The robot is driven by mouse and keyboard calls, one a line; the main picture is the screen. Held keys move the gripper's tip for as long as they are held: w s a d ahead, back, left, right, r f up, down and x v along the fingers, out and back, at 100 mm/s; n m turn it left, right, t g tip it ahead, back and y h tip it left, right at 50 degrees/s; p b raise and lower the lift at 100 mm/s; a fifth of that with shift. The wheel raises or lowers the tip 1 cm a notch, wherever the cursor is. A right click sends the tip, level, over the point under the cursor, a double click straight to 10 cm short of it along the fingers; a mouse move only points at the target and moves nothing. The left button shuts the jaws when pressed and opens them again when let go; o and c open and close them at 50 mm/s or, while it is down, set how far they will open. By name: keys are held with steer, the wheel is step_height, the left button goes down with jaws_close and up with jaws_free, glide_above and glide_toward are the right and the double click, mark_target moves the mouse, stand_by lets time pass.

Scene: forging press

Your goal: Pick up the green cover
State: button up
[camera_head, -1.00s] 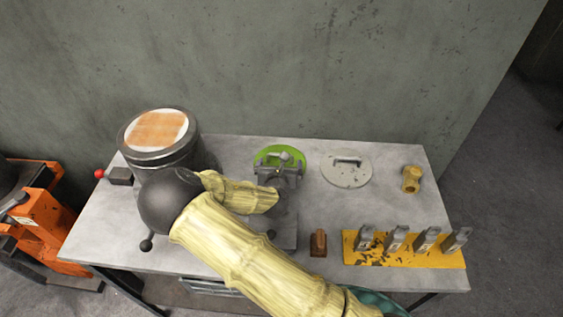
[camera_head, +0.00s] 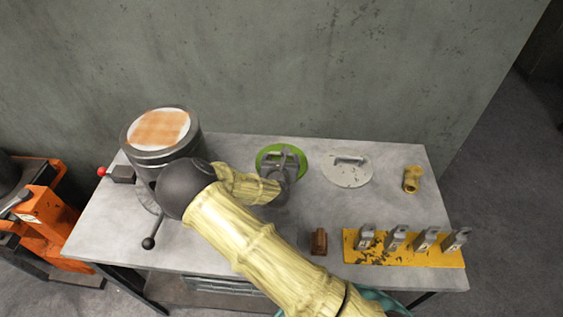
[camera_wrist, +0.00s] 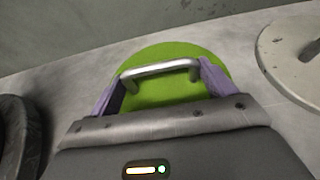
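The green cover (camera_head: 265,161) is a flat round disc lying at the back middle of the grey table, partly hidden by my gripper (camera_head: 286,160). In the wrist view, the green cover (camera_wrist: 175,92) fills the middle and has a silver bar handle (camera_wrist: 160,67) on top. My gripper (camera_wrist: 158,76) has its two purple-padded fingers spread wide, one close to each end of the handle. The gripper is open. Whether the fingertips touch the handle or the cover cannot be told.
A pale round lid (camera_head: 346,169) lies close to the right of the cover. A dark cylindrical vessel (camera_head: 160,136) stands at left. A brass fitting (camera_head: 411,179), a brown block (camera_head: 318,241) and a yellow rack (camera_head: 405,248) with several grey pieces occupy the right side.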

steer(key=shift+r, duration=0.1)
steer(key=c, duration=0.4)
step_height(320, 180, up, 10)
steer(key=shift+b, duration=0.35)
stand_by(0.4)
